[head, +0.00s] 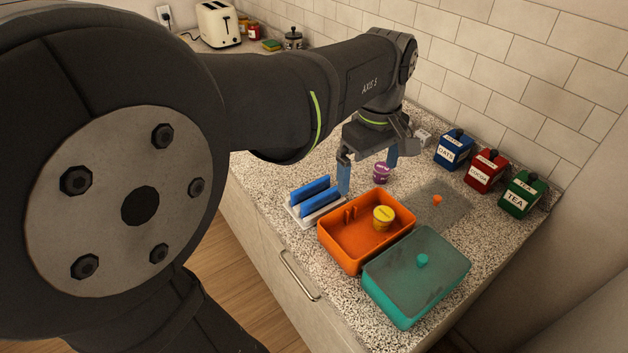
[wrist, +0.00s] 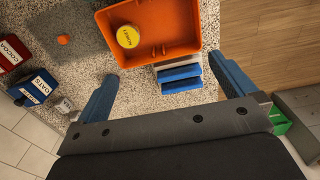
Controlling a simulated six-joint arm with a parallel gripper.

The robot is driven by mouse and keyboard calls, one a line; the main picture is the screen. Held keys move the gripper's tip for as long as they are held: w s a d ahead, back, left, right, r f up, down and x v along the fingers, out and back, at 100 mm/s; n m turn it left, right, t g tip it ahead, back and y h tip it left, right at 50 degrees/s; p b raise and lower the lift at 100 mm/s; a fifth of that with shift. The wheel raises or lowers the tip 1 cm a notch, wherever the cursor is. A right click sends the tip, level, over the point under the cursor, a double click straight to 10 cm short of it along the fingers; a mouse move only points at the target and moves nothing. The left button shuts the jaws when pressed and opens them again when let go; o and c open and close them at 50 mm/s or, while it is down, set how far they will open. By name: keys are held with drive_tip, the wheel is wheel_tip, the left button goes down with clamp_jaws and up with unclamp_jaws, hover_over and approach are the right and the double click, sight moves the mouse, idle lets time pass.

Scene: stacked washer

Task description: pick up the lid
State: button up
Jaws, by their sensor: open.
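A flat, see-through grey lid (head: 455,208) with an orange knob (head: 437,199) lies on the counter behind the orange box (head: 335,247). In the wrist view the knob (wrist: 63,39) and part of the lid (wrist: 85,18) show at the upper left. The orange box is open and holds a yellow tub (head: 383,217). A teal box (head: 395,298) beside it wears a similar lid with a teal knob (head: 422,260). My gripper (head: 367,172), with blue fingers, is open and empty above the counter, left of the orange-knobbed lid and apart from it.
A purple tub (head: 381,172) stands near my fingers. A white rack with blue slabs (head: 315,197) sits left of the orange box. Blue, red (head: 485,171) and green (head: 523,194) canisters line the wall behind the lid. A toaster (head: 219,24) stands far back.

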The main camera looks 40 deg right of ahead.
idle(0.3)
drive_tip(key=c, duration=1.2)
drive_tip(key=m+h, duration=0.3)
drive_tip(key=m, duration=1.5)
hover_over(438, 198)
drive_tip(key=a, duration=0.5)
drive_tip(key=x, duration=1.7)
drive_tip(key=shift+d+f, duration=0.15)
drive_tip(key=shift+f, duration=0.25)
